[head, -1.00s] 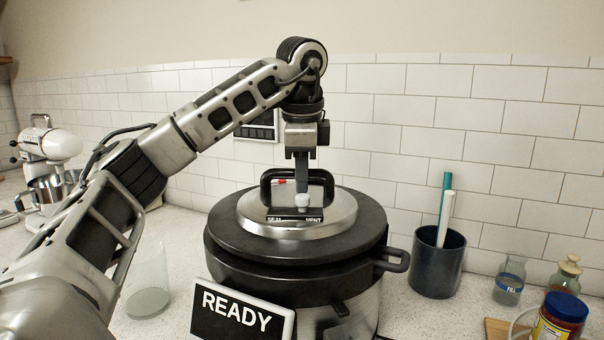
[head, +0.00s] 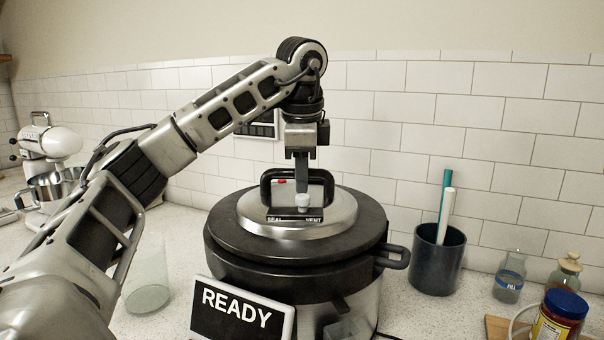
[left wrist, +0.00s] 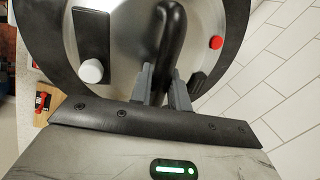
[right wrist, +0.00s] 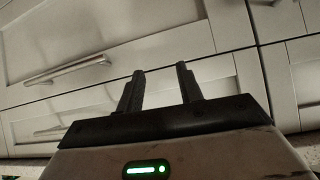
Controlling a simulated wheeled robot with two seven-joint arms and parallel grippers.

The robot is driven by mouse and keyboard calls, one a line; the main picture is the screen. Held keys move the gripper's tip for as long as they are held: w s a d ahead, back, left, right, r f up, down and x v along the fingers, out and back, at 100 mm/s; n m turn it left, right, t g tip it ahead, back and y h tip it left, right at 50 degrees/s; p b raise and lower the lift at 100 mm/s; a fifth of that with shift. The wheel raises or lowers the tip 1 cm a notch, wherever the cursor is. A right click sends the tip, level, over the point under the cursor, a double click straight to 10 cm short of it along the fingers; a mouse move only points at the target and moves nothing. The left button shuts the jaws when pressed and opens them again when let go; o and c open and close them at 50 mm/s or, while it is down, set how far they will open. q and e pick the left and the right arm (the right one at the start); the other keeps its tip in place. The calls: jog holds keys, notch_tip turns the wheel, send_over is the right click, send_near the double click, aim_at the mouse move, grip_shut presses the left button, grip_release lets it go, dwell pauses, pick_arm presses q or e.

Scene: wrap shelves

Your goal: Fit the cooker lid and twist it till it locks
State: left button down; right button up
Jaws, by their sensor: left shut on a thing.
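The cooker lid (head: 345,213) has a silver dome, a wide black rim and a black arched handle (head: 266,191). It sits level on the pressure cooker (head: 367,302), which has a dark upper band, a steel body and a side handle (head: 393,257) at right. I cannot tell whether the lid is locked. My left gripper (head: 302,182) comes straight down and is shut on the lid handle; the left wrist view shows its fingers (left wrist: 161,88) around the handle (left wrist: 172,42). A white knob (left wrist: 91,70) and a red button (left wrist: 216,42) are on the lid. My right gripper (right wrist: 160,88) is open and empty, facing drawers.
A READY sign (head: 240,310) stands close in front of the cooker. A glass (head: 148,285) is at left and a stand mixer (head: 45,150) farther back. A dark cup (head: 437,265) with sticks, bottles (head: 508,283) and a jar (head: 560,318) are at right.

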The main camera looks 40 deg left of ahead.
pick_arm(q)
jog(key=shift+f, duration=0.15)
dwell(0.8)
dwell(0.5)
jog(key=m, duration=0.4)
jog(key=shift+s+h+p, duration=0.1)
jog(key=shift+h+p, duration=0.25)
jog(key=shift+h, duration=0.05)
jog(key=shift+s+d+m+t+h+p, duration=0.1)
jog(key=shift+m+t+h+p, duration=0.3)
jog(key=shift+m, duration=1.2)
jog(key=c, duration=1.2)
grip_release()
jog(key=shift+o, duration=0.2)
jog(key=shift+f, duration=0.2)
jog(key=o, duration=0.5)
